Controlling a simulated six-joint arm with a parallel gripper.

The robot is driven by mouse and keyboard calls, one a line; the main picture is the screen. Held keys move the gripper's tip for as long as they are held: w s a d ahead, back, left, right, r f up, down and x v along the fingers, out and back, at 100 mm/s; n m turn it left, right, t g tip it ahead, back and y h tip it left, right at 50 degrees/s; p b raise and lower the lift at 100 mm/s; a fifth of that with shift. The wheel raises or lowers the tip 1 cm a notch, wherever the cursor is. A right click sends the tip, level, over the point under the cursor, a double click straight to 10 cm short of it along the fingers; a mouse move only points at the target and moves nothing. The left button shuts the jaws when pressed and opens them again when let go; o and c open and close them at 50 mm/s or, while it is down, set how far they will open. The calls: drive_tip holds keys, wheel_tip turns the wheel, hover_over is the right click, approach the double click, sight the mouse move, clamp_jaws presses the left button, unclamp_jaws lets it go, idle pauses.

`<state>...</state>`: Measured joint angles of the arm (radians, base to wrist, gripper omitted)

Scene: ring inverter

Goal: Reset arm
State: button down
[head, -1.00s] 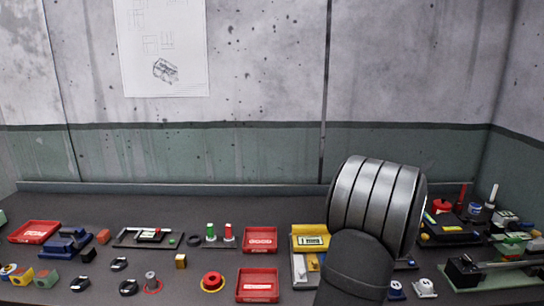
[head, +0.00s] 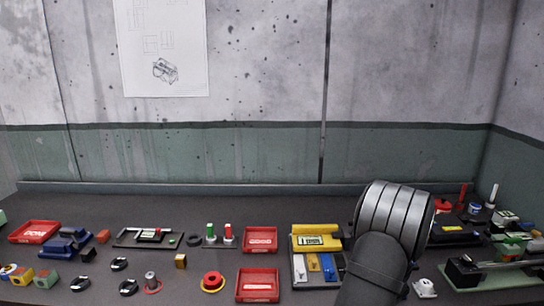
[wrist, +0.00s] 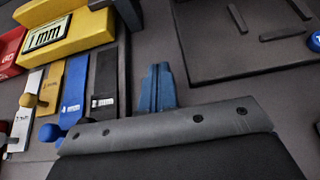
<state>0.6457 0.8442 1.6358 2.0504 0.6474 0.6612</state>
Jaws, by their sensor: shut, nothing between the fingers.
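My gripper (wrist: 157,88) shows in the wrist view as two blue fingers pressed together. It is shut and holds nothing. It is above the dark bench, just right of a yellow device (wrist: 85,32) with a "1 mm" display and a row of coloured strips. In the head view my grey arm link covers the right middle of the bench and hides the gripper. The yellow device (head: 316,230) stands just left of my arm there.
Red trays (head: 257,284) lie left of the yellow device. A dark tray (wrist: 250,40) lies right of my gripper. The concrete wall is behind.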

drive_tip(key=v, duration=0.9)
drive_tip(key=shift+s+r, duration=0.15)
drive_tip(key=shift+r, duration=0.05)
